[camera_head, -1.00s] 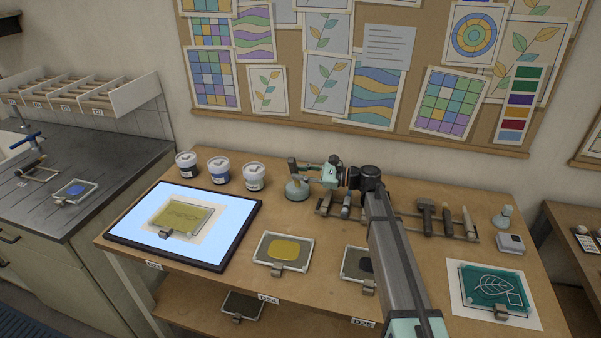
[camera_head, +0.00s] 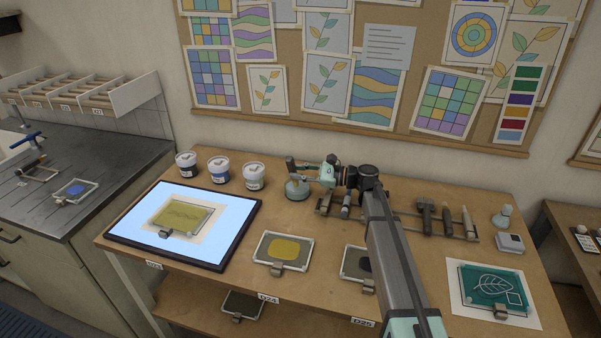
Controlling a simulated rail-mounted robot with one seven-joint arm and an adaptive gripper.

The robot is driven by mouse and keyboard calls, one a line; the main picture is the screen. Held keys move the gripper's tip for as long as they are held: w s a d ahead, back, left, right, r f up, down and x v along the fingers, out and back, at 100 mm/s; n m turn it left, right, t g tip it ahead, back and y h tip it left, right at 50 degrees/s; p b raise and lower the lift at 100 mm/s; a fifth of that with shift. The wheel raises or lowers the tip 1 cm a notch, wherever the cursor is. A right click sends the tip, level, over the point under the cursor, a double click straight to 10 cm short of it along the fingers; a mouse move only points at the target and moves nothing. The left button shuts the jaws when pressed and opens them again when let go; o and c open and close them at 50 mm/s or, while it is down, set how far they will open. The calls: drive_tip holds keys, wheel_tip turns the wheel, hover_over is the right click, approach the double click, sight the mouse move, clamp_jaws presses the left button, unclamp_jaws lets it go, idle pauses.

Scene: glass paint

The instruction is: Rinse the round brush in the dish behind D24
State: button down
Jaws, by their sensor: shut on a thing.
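The dish (camera_head: 297,189), small, round and pale green, stands at the back of the table, behind the place labelled D24 (camera_head: 268,298). My gripper (camera_head: 298,173) is right above the dish, reaching in from the right. It is shut on the round brush (camera_head: 291,164), whose short brownish end shows upright at the fingertips. The brush's lower end is hidden by the dish and fingers, so I cannot tell how deep it sits. At D24 lies a framed glass panel with a yellow patch (camera_head: 285,251).
Three paint jars (camera_head: 220,170) stand left of the dish. A bright light panel (camera_head: 232,226) lies at the left. A tool rack (camera_head: 408,216) runs right of the dish, partly under my arm. Another panel (camera_head: 352,262) lies by D25.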

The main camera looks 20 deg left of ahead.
idle(0.9)
drive_tip(key=shift+d, duration=0.1)
drive_tip(key=shift+p, duration=0.35)
drive_tip(key=shift+d, duration=0.55)
idle(0.3)
drive_tip(key=shift+a, duration=0.1)
drive_tip(key=shift+a, duration=0.55)
drive_tip(key=shift+d, duration=0.1)
